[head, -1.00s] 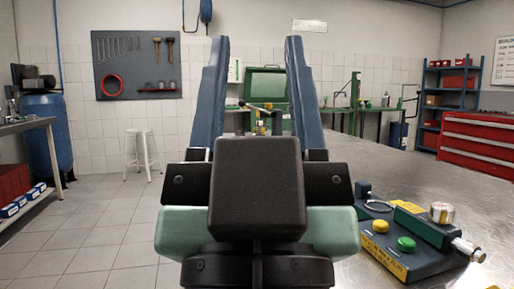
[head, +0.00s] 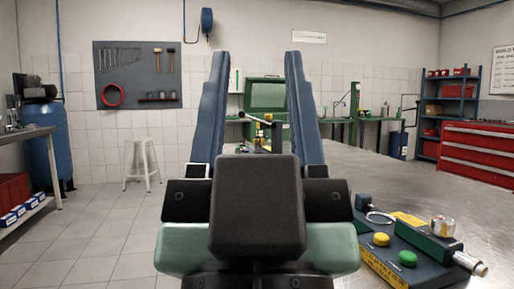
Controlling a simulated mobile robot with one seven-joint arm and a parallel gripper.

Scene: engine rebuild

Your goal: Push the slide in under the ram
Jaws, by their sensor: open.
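My gripper (head: 257,54) fills the middle of the head view. Its two long blue fingers point away from me, wide apart, with nothing held between them. I cannot pick out the slide or the ram with certainty. Between the fingers, farther back, a T-shaped handle (head: 256,118) shows with small parts by it, partly hidden by my gripper. My gripper is left of this base.
The grey metal table (head: 400,180) is mostly bare behind the blue base. A green bench with an open green case (head: 265,94) stands at the back. A white stool (head: 142,163) stands on the tiled floor at left. A red drawer cabinet (head: 482,150) is at right.

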